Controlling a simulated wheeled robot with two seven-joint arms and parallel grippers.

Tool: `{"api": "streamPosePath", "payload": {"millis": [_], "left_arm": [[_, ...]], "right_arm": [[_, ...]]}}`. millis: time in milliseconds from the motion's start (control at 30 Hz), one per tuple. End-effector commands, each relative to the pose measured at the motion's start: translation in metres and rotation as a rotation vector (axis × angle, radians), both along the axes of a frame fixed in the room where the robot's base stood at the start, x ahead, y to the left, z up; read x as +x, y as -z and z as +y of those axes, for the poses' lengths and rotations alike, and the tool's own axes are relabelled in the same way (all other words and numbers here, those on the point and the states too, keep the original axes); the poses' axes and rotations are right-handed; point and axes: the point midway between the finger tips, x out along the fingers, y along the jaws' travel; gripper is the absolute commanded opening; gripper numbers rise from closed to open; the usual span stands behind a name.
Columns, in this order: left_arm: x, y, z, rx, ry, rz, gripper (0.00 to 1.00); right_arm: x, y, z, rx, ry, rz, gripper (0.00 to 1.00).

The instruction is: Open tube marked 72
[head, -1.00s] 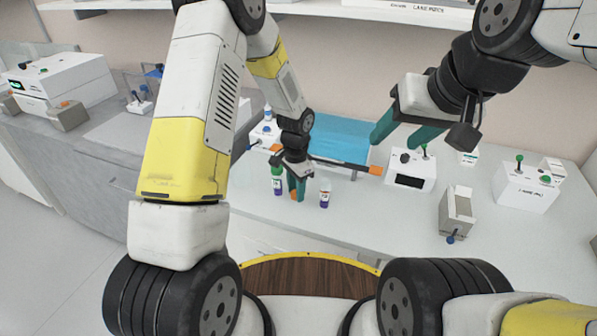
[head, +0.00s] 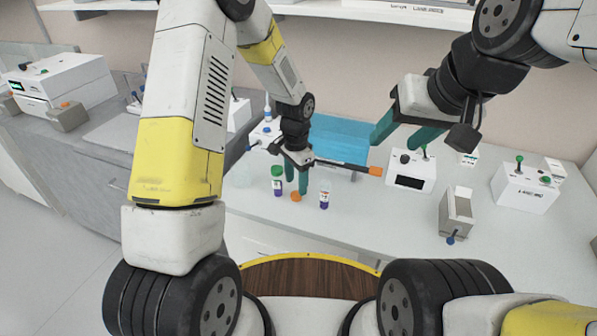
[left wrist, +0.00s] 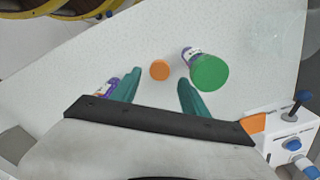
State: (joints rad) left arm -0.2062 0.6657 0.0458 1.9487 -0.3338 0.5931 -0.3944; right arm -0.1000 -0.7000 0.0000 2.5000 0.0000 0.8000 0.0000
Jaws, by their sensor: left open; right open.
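My left gripper (head: 296,182) is open and empty, just above a small orange cap (head: 296,197) lying on the counter. In the left wrist view the cap (left wrist: 159,70) shows between the open fingers, apart from them. A tube with a green cap (head: 278,181) and purple bottom stands just left of the gripper; it also shows in the left wrist view (left wrist: 209,73). Tube numbers are unreadable. My right gripper (head: 405,134) is open and empty, raised.
A white device with a dark display (head: 410,182), a grey-beige holder (head: 456,212) and a white box with green knobs (head: 526,190) stand on the right. The counter front is mostly clear.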

Motion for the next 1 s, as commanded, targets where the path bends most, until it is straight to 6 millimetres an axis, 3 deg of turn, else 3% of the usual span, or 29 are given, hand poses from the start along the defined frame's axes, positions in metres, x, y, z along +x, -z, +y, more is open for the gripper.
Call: {"api": "streamPosePath", "payload": {"millis": [200, 533, 633, 767, 1000], "left_arm": [[0.001, -0.049, 0.0, -0.002, 0.0, -0.005, 0.53], [-0.002, -0.089, 0.003, -0.005, -0.017, -0.012, 0.53], [-0.009, -0.116, 0.013, -0.019, -0.072, -0.046, 0.53], [-0.032, -0.17, 0.035, -0.058, -0.202, -0.12, 0.53], [-0.102, -0.251, 0.073, -0.173, -0.475, -0.257, 0.53]], "right_arm": [[0.0, 0.0, 0.0, 0.0, 0.0, 0.0, 0.53], [0.0, 0.0, 0.0, 0.0, 0.0, 0.0, 0.53], [0.0, 0.0, 0.0, 0.0, 0.0, 0.0, 0.53], [0.0, 0.0, 0.0, 0.0, 0.0, 0.0, 0.53], [0.0, 0.0, 0.0, 0.0, 0.0, 0.0, 0.53]]}}
